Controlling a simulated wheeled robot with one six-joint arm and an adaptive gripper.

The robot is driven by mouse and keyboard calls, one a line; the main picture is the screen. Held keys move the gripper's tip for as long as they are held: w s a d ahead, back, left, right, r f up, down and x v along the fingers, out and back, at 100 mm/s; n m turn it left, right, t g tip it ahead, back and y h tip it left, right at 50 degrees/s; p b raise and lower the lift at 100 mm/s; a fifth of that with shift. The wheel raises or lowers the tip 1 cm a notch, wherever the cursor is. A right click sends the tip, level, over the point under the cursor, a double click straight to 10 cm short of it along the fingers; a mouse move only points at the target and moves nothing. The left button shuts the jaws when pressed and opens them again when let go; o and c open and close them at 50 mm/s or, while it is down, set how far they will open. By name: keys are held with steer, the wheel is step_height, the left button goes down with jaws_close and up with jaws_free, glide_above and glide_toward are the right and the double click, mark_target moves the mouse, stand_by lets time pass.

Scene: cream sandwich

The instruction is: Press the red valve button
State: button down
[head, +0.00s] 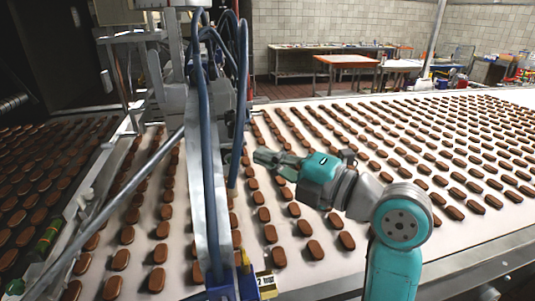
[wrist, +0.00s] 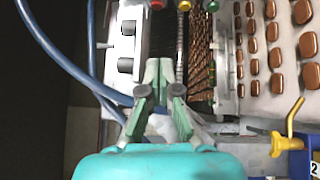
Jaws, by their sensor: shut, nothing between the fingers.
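A round red button (wrist: 158,4) shows at the top edge of the wrist view, partly cut off. It stands in a row with a yellow one and a green one. My gripper (wrist: 158,66) is shut and empty, its fingertips together below the red button in the picture and apart from it. In the head view my gripper (head: 266,158) points left toward the machine with the blue hoses, above the conveyor. I cannot make out the red button in the head view.
A yellow button (wrist: 184,4) and a green button (wrist: 209,5) sit right of the red one. Blue hoses (head: 207,150) hang along the machine. A yellow valve handle (wrist: 290,126) is at lower right. Brown biscuits cover the pale conveyor (head: 325,275). An orange table (head: 347,60) stands behind.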

steer(key=w+a, duration=0.7)
steer(key=w, duration=0.1)
steer(key=shift+r, duration=0.35)
